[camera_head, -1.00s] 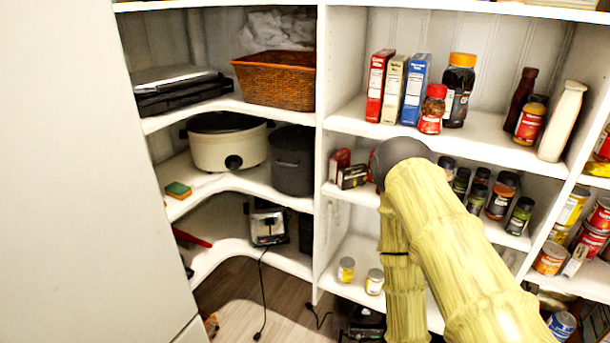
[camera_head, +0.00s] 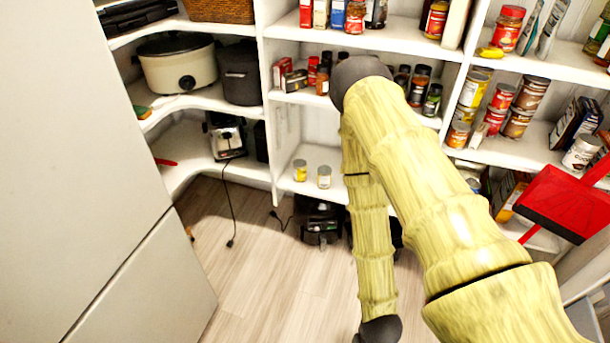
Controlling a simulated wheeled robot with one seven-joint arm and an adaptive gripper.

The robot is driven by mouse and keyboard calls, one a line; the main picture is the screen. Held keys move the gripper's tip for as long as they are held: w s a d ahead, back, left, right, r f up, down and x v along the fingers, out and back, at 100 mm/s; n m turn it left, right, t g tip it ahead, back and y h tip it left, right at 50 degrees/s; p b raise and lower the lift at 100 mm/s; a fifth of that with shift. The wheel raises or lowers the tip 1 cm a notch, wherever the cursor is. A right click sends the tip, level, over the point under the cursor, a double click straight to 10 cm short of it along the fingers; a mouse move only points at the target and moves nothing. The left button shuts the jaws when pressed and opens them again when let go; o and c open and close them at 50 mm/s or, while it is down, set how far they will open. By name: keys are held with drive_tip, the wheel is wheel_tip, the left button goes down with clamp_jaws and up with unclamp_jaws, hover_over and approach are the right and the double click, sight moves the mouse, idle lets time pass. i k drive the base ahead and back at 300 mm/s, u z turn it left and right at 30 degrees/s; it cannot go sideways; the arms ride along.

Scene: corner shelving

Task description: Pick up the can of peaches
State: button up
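The labels are too small to read, so I cannot tell which can is the peaches. My bamboo-patterned arm crosses the middle and hides part of the shelves behind it. My gripper is not in view; the visible forearm runs down to a dark joint near the bottom edge.
A tall white panel (camera_head: 90,170) fills the left side. A red dustpan (camera_head: 568,203) is at the right. Wooden floor (camera_head: 270,285) is open left of my arm.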

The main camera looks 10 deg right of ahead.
sight(299, 165)
drive_tip(key=z, duration=0.25)
drive_tip(key=i, duration=1.1)
drive_tip(key=u, duration=0.3)
